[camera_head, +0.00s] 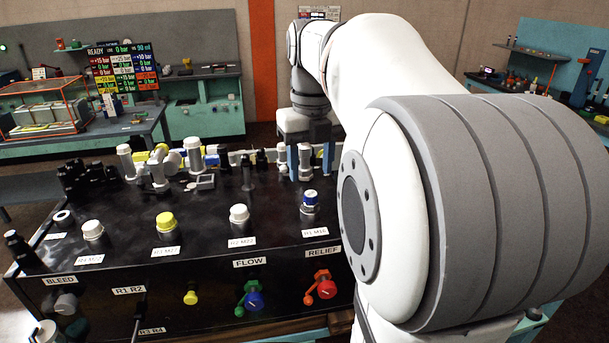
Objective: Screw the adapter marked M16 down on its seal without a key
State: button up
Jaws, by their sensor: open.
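A label on the black bench top, which seems to read M16, lies in front of a small upright fitting with a blue and white top (310,198). I cannot tell whether this is the M16 adapter, and its seal is not visible. My gripper (309,163) points down at the back of the bench, its two blue fingers apart. A light grey fitting (305,162) shows between the fingers in this view. I see no contact, and the depth between them is unclear. My arm's large foreground joint hides the right side of the bench.
White (239,214) and yellow (166,222) capped fittings stand left of the blue-topped one. Taller grey fittings (157,168) crowd the back left. Coloured valve handles (254,299) stick out of the front panel. A display (123,66) reads READY and 0 bar.

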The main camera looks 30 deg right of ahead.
aim_at(312, 194)
jog(key=shift+o, duration=0.2)
jog(key=shift+d+f+n+b, duration=0.1)
jog(key=shift+f+n+b, duration=0.2)
jog(key=shift+n+b, duration=0.7)
jog(key=shift+w+f+n+b, duration=0.1)
jog(key=shift+n+b, duration=0.7)
jog(key=shift+b, duration=0.4)
jog(key=n+b, duration=0.2)
jog(key=n, duration=0.1)
jog(key=shift+b, duration=0.4)
jog(key=shift+r+n+b, duration=0.35)
jog(key=shift+n+b, duration=0.2)
jog(key=shift+n, duration=0.65)
notch_tip(312, 194, down, 7)
jog(key=shift+f, duration=0.15)
